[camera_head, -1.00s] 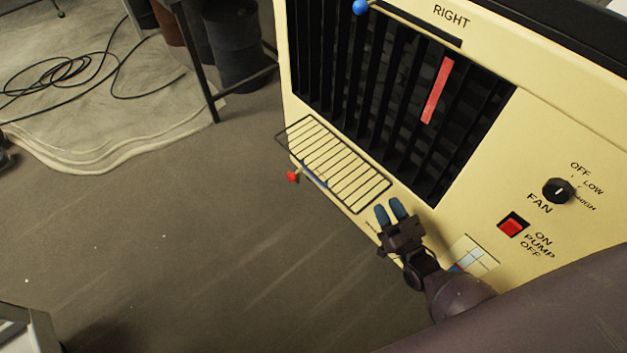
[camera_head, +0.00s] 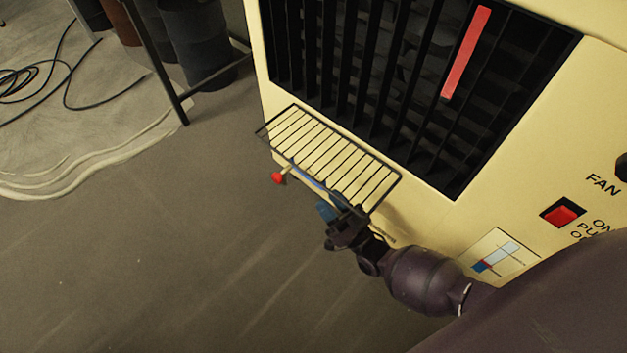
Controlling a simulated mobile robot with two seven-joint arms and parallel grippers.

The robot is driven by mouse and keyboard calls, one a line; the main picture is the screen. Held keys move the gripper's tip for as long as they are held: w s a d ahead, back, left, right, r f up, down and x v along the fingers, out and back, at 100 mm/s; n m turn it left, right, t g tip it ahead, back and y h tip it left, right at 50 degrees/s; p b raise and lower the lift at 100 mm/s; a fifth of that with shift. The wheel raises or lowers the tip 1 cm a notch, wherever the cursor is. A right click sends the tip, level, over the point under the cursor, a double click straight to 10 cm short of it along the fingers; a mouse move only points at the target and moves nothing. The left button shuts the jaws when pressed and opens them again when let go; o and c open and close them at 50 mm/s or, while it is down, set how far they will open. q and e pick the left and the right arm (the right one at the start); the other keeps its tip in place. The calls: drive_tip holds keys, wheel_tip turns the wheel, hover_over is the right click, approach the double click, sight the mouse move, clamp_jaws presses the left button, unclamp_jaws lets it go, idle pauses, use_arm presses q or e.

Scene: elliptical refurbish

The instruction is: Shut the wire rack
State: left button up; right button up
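The wire rack (camera_head: 330,155) is a black wire grid that stands out from the lower front of the cream cooler (camera_head: 430,195), below its dark grille. My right gripper (camera_head: 335,207) is at the rack's outer edge, near its right corner. One blue fingertip shows just outside the edge; the other is hard to make out against the wires. I cannot tell whether the fingers are apart or touch the rack. My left gripper is not in view.
A small red knob (camera_head: 278,178) sticks out below the rack's left part. A red switch (camera_head: 563,213) and a printed label (camera_head: 497,255) are on the cooler's front to the right.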

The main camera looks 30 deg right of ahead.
sight(314, 183)
drive_tip(key=shift+x, duration=3.2)
drive_tip(key=shift+c, duration=0.2)
clamp_jaws()
